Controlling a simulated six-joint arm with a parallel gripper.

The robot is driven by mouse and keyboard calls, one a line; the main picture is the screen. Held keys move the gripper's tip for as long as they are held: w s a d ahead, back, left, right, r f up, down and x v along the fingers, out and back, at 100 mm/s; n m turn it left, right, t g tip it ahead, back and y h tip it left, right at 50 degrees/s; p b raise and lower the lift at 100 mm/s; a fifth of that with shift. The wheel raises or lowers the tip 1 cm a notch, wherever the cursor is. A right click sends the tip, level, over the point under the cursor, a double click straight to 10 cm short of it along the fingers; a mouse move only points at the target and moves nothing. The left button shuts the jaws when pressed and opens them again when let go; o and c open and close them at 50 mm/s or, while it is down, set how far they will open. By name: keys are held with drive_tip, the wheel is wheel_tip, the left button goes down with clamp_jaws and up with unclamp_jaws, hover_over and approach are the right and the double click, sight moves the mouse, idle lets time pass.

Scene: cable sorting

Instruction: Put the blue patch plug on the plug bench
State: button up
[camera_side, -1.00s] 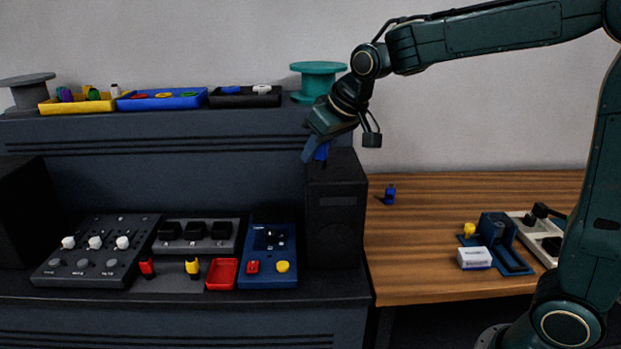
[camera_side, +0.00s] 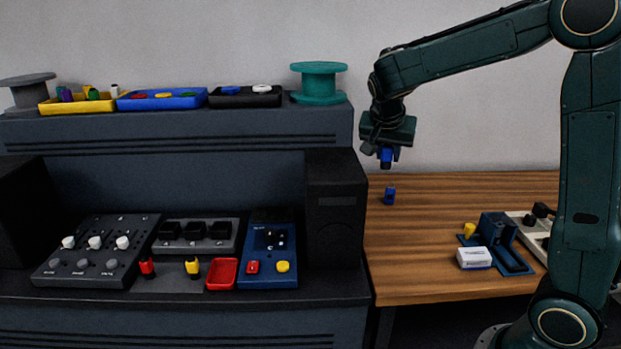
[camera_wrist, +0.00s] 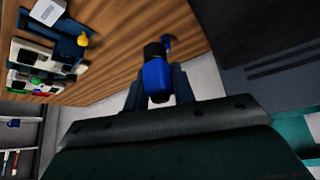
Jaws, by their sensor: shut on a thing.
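My gripper (camera_side: 388,152) is shut on a blue patch plug (camera_side: 386,159), in the air above the back left part of the wooden bench (camera_side: 420,230). In the wrist view the held plug (camera_wrist: 157,78) has a blue body and a black end, between both fingers. A second small blue plug (camera_side: 389,195) stands on the wood below, near the left edge. It shows partly behind the held one in the wrist view (camera_wrist: 168,43). I cannot tell whether the wooden top is what the task calls the plug bench.
On the wood stand a blue fixture (camera_side: 497,230), a yellow plug (camera_side: 469,230), a white box (camera_side: 474,258) and a pale strip (camera_side: 550,232). A tall black speaker (camera_side: 336,215) borders the wood on the left. The middle of the wood is clear.

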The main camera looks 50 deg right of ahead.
drive_tip(key=s+d+f+m+g+y, duration=0.1)
drive_tip(key=s+d+m+g, duration=0.2)
drive_tip(key=m, duration=0.5)
drive_tip(key=s+d+f+m+g+y, duration=0.2)
drive_tip(key=s+d+m+g, duration=0.1)
drive_tip(key=s+m+g, duration=0.2)
drive_tip(key=shift+s+m+y, duration=0.3)
drive_tip(key=shift+s+m, duration=1.1)
drive_tip(key=shift+m, duration=0.7)
drive_tip(key=shift+f, duration=0.15)
wheel_tip(320, 180, down, 16)
drive_tip(key=shift+r, duration=0.2)
drive_tip(key=shift+f, duration=0.15)
drive_tip(key=shift+f, duration=2)
drive_tip(key=shift+f, duration=0.1)
